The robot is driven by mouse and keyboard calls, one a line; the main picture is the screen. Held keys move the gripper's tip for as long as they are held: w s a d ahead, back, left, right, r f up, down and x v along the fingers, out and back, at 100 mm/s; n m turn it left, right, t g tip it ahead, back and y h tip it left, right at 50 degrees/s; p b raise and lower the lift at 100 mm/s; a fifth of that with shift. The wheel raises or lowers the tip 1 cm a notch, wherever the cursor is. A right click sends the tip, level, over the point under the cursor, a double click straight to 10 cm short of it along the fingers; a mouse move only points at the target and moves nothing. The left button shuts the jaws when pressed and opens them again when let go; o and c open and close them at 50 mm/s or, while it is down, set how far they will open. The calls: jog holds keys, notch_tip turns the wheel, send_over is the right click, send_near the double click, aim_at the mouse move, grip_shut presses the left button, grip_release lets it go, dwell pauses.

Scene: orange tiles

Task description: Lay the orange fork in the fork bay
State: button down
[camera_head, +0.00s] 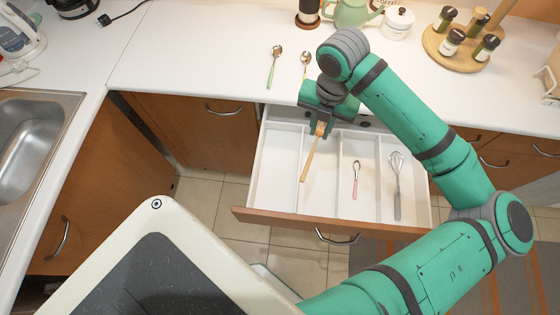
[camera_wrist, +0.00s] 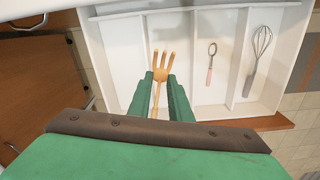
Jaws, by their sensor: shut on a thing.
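The orange fork (camera_wrist: 160,72) is held in my gripper (camera_wrist: 160,100), with its tines pointing to the far side in the wrist view. In the head view its handle (camera_head: 310,158) slants down-left from my gripper (camera_head: 321,127) toward the drawer front. The fork appears over the second bay from the left of the open drawer (camera_head: 270,213), with the handle end near the left divider. Whether it touches the drawer floor I cannot tell. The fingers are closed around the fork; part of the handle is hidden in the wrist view.
A pink-handled spoon (camera_head: 355,180) lies in the third bay and a whisk (camera_head: 397,185) in the rightmost one. The leftmost bay (camera_head: 275,170) looks empty. Two spoons, one with a green handle (camera_head: 271,75), lie on the white counter (camera_head: 190,60) behind. A sink (camera_head: 35,130) is at left.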

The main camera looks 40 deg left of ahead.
jog(key=s+a+f+n, duration=0.3)
jog(key=s+a+f, duration=0.2)
jog(key=a+f, duration=0.35)
send_over(281, 158)
notch_tip(281, 158, down, 5)
jog(key=shift+f, duration=2.35)
jog(key=shift+f, duration=0.1)
jog(key=c, duration=1.6)
grip_release()
notch_tip(281, 158, up, 12)
jog(key=shift+r, duration=0.15)
